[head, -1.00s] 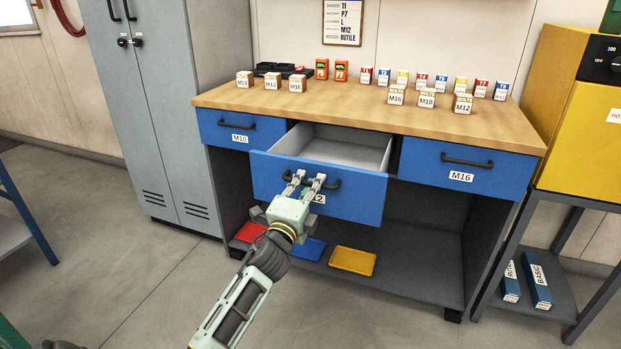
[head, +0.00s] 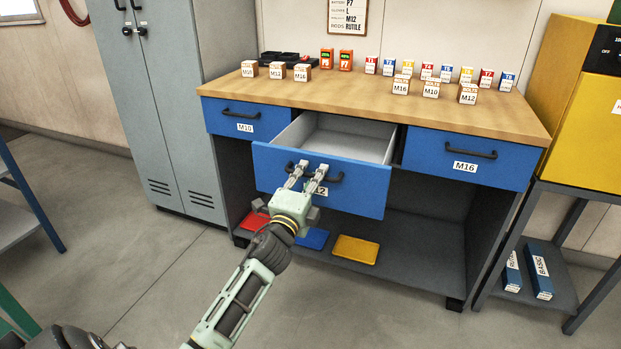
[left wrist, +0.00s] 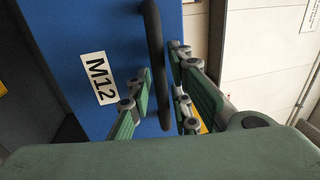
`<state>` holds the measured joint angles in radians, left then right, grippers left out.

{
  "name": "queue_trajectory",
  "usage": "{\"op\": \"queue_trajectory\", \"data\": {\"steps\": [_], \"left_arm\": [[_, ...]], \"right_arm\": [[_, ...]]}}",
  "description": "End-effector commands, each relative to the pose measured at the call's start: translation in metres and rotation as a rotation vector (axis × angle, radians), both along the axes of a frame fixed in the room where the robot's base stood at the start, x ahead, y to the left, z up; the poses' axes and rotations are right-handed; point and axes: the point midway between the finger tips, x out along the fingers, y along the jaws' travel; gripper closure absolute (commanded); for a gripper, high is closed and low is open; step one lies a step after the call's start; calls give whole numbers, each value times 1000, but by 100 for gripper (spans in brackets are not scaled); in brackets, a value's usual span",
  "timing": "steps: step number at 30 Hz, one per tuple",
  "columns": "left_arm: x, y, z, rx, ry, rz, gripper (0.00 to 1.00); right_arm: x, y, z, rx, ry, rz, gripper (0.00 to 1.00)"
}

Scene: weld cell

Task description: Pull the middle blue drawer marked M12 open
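The middle blue drawer (head: 330,192) stands pulled well out of the workbench, its grey inside (head: 340,137) showing empty. Its M12 label is partly covered by my gripper in the head view but reads clearly in the left wrist view (left wrist: 98,78). The black bar handle (head: 335,178) runs across the drawer front; it also shows in the left wrist view (left wrist: 154,50). My left gripper (head: 311,172) is at the handle, with fingers on both sides of the bar, close against it. My right gripper is not in view.
Blue drawers M10 (head: 235,117) and M16 (head: 470,160) are shut on either side. The wooden benchtop (head: 350,98) holds several small labelled boxes. Red, blue and yellow trays (head: 355,250) lie on the lower shelf. A grey cabinet (head: 165,100) stands left, a yellow unit (head: 590,130) right.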

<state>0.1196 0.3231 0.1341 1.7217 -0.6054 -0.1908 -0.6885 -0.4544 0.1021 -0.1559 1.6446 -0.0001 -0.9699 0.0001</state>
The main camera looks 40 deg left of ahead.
Motion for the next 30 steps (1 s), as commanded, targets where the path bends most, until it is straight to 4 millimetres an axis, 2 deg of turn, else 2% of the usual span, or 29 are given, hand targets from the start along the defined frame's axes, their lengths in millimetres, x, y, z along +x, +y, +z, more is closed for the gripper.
{"op": "queue_trajectory", "data": {"steps": [5,15,21,30], "left_arm": [[-11,-3,-3,0,1,0,82],[-76,-18,-16,-3,2,0,82],[-104,-25,-22,-1,2,0,82],[-115,-27,-22,0,0,0,82]], "right_arm": [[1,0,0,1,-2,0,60],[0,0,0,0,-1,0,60],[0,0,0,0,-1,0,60],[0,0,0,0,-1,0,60]]}}
